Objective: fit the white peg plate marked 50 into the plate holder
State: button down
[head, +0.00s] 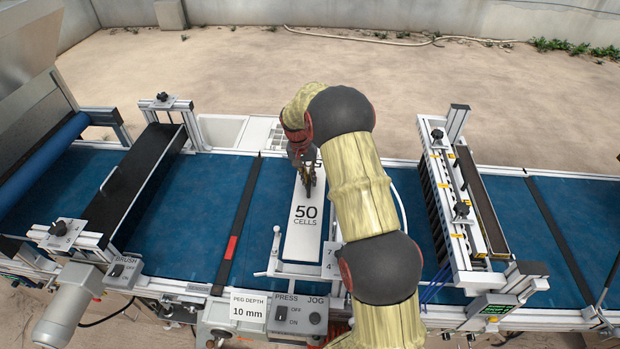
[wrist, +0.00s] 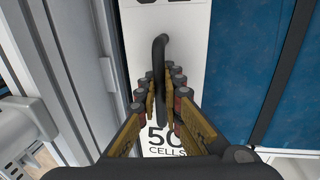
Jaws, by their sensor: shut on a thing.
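The white peg plate (head: 302,238), marked "50 CELLS", lies lengthwise over the blue belt in the middle of the machine in the head view. Its white face (wrist: 190,40) and a black curved handle (wrist: 160,60) fill the middle of the wrist view. My gripper (head: 308,180) is over the plate's far half, with its fingers (wrist: 163,95) on both sides of the handle, shut on it. My arm hides the area right of the plate. I cannot clearly make out the plate holder or whether the plate touches it.
A press and jog control box (head: 298,314) and a "PEG DEPTH 10 mm" sign (head: 249,303) stand at the near edge. A brush unit (head: 135,180) spans the belt at left, and a metal crossbar unit (head: 450,205) at right.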

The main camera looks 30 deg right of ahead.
jog(key=shift+f+b, duration=1.45)
jog(key=shift+f, duration=1.65)
jog(key=shift+f, duration=0.45)
jog(key=c, duration=1.9)
grip_release()
jog(key=shift+s+f, duration=0.1)
jog(key=r, duration=0.4)
jog(key=w+a+r, duration=0.1)
jog(key=r, duration=0.7)
jog(key=shift+w+a, duration=0.2)
jog(key=shift+a, duration=0.2)
